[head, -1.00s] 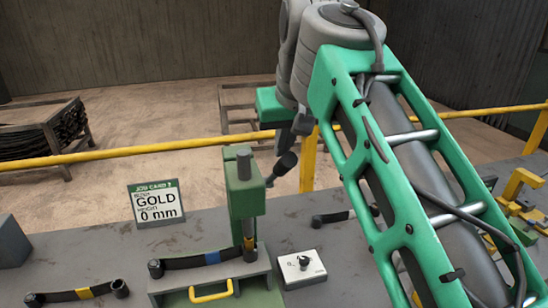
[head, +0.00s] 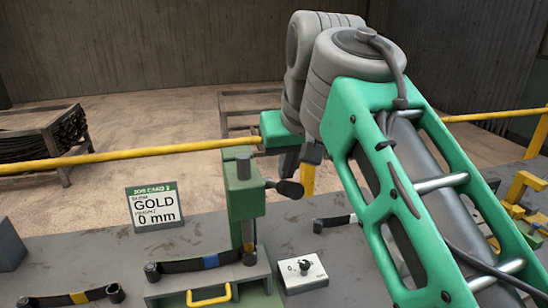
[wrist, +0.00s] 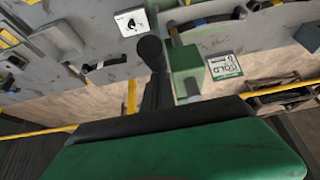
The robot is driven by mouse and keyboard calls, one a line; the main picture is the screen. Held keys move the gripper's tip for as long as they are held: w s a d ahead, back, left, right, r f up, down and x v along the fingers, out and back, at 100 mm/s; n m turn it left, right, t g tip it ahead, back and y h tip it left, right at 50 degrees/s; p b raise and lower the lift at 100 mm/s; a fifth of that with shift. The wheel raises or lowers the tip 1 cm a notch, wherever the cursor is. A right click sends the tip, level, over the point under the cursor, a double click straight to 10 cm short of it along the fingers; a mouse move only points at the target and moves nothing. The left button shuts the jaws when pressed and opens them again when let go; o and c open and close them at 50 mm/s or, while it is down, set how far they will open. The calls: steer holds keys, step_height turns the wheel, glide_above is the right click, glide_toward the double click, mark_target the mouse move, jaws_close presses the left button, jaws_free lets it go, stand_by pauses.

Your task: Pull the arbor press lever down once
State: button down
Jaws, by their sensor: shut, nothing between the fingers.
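The green arbor press (head: 243,200) stands on the bench in the head view. Its lever ends in a dark knob (head: 290,188) to the right of the press, with the lever lying roughly level. My gripper (head: 301,160) is shut and empty, with its fingers pointing down just above the knob. I cannot tell if they touch it. In the wrist view the knob (wrist: 150,50) shows beyond my dark fingers, beside the green press (wrist: 185,58). A dark leaf spring with a blue band (head: 190,265) lies across the press base.
A job card (head: 154,208) reading GOLD, 0 mm stands left of the press. A white dial box (head: 302,272) sits to its right. A yellow-banded leaf spring (head: 75,298) lies at front left. A yellow rail (head: 130,159) runs behind the bench. A yellow handle (head: 208,296) sits in front.

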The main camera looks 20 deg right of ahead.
steer(key=shift+s+f, duration=0.4)
steer(key=shift+f, duration=0.3)
steer(key=shift+b, duration=0.3)
steer(key=shift+s+f+b, duration=0.25)
steer(key=shift+f+b, duration=0.35)
steer(key=shift+f, duration=0.15)
steer(key=shift+s+f+b, duration=0.2)
steer(key=shift+f+b, duration=0.4)
steer(key=shift+f, duration=0.1)
steer(key=shift+s+f+b, duration=0.25)
steer(key=shift+f+b, duration=0.35)
steer(key=shift+f, duration=0.15)
step_height(320, 180, down, 4)
steer(key=b, duration=0.4)
steer(key=shift+s+f, duration=0.15)
